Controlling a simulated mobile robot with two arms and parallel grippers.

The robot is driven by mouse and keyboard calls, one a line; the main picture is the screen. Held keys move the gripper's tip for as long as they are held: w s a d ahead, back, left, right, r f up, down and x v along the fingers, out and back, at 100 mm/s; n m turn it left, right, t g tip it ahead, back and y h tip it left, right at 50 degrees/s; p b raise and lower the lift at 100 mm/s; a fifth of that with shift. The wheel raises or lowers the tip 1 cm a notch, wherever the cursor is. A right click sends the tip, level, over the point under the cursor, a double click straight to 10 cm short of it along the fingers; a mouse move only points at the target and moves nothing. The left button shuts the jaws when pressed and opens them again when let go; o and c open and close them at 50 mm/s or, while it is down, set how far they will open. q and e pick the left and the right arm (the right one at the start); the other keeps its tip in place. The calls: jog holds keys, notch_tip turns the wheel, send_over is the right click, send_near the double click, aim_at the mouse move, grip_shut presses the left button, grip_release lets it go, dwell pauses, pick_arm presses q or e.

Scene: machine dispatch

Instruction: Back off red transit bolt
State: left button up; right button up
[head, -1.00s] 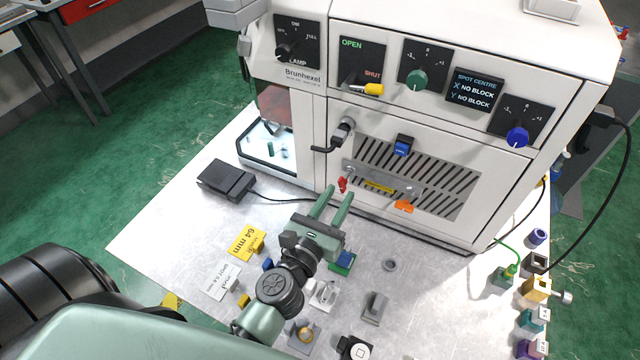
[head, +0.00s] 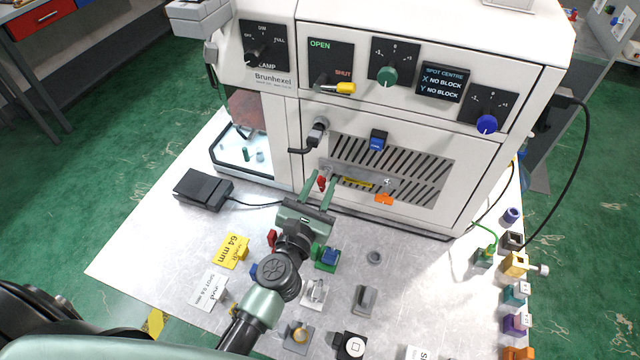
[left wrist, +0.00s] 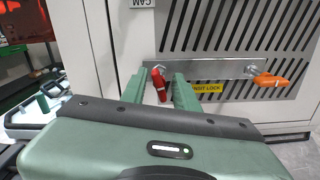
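The red transit bolt (head: 322,183) sticks out at the left end of a metal strip low on the machine's front. In the left wrist view the red bolt (left wrist: 159,82) hangs slightly tilted, with a silver end at the strip. My left gripper (head: 322,189) is open, its green fingers pointing at the machine. In the left wrist view its fingers (left wrist: 159,91) appear on either side of the red bolt, with gaps showing; the exact depth is hard to tell. My right gripper is not in view.
An orange bolt (head: 384,199) sits at the strip's right end, past a yellow TRANSIT LOCK label (left wrist: 207,87). A black lever (head: 303,149) juts out above left. A black pedal (head: 203,187) and several small blocks lie on the metal table (head: 150,235).

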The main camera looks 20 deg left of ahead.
pick_arm(q)
jog(key=shift+s, duration=0.1)
jog(key=c, duration=0.5)
jog(key=shift+a, duration=0.1)
grip_shut()
jog(key=shift+f, duration=0.1)
jog(key=shift+n, duration=1)
jog(key=n, duration=0.2)
jog(key=shift+n, duration=0.4)
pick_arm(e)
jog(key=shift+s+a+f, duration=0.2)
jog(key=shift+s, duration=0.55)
pick_arm(q)
jog(key=n, duration=0.5)
jog(key=shift+f, duration=0.1)
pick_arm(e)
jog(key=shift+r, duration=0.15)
